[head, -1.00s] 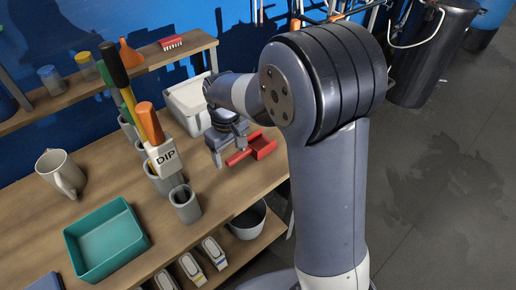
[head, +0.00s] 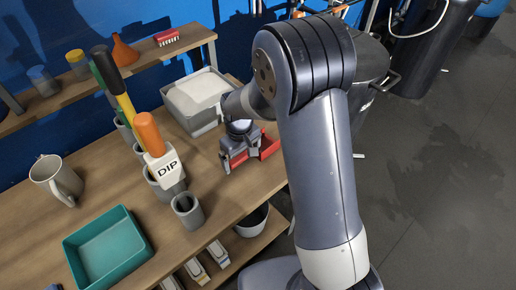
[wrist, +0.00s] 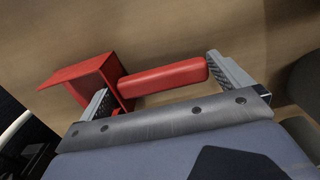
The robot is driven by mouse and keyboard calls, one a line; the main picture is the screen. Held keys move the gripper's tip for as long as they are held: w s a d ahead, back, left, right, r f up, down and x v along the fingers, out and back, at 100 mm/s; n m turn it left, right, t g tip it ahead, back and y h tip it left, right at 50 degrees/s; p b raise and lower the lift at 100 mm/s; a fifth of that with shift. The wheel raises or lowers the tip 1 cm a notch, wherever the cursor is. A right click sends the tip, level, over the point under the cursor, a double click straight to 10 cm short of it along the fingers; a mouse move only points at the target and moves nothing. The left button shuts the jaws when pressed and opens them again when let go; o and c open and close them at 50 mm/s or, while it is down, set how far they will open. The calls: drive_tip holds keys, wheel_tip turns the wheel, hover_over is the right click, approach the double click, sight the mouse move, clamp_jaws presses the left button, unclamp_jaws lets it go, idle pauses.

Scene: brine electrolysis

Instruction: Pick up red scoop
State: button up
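The red scoop (head: 268,148) lies on the wooden bench near its right edge, partly hidden by my gripper in the head view. In the wrist view its box-shaped bowl is at the left, and its rounded handle (wrist: 163,76) points right. My gripper (head: 238,158) is low over the bench at the scoop. In the wrist view my gripper (wrist: 164,88) has its fingers wide apart. The left finger overlaps the bowl and the right finger is by the handle's end, with the handle spanning the gap between them. I cannot tell whether either finger touches the scoop.
A grey bin with white contents (head: 196,100) stands behind my gripper. Grey holders with a DIP-labelled tool (head: 166,168) stand left of it. A teal tray (head: 107,245) and a mug (head: 57,180) are further left. A shelf (head: 140,65) runs along the back.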

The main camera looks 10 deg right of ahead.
drive_tip(key=c, duration=0.7)
